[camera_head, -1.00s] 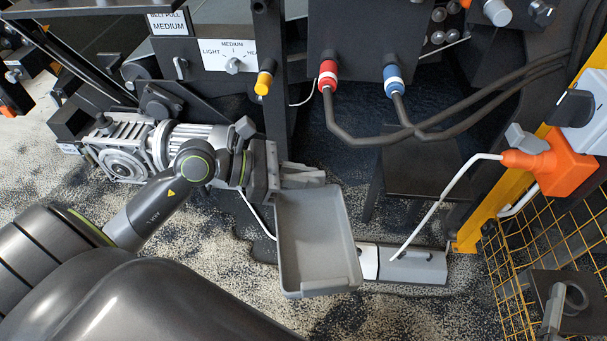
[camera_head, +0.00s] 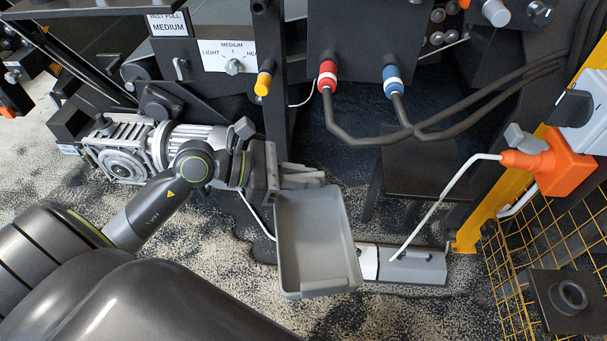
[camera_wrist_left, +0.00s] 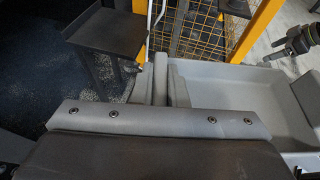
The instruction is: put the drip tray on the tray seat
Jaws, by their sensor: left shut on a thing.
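The drip tray (camera_head: 316,240) is a shallow grey rectangular pan with raised rims. It hangs in front of the machine, above the speckled floor. My left gripper (camera_head: 300,178) is shut on its far-left end. In the left wrist view the fingers (camera_wrist_left: 163,84) meet at the near end of the tray (camera_wrist_left: 235,95), which stretches to the right. A dark flat-topped stand (camera_head: 420,165) is under the machine, behind and right of the tray; it also shows in the left wrist view (camera_wrist_left: 107,32). I cannot tell whether it is the tray seat. A dark jointed part (camera_wrist_left: 298,42), perhaps my right gripper, shows at the right edge there.
A grey box (camera_head: 415,266) with a white cable lies on the floor right of the tray. A yellow post (camera_head: 480,215) and wire mesh (camera_head: 515,255) bound the right side. Red (camera_head: 328,75) and blue (camera_head: 393,78) connectors with dark hoses hang above. A motor (camera_head: 125,155) is at left.

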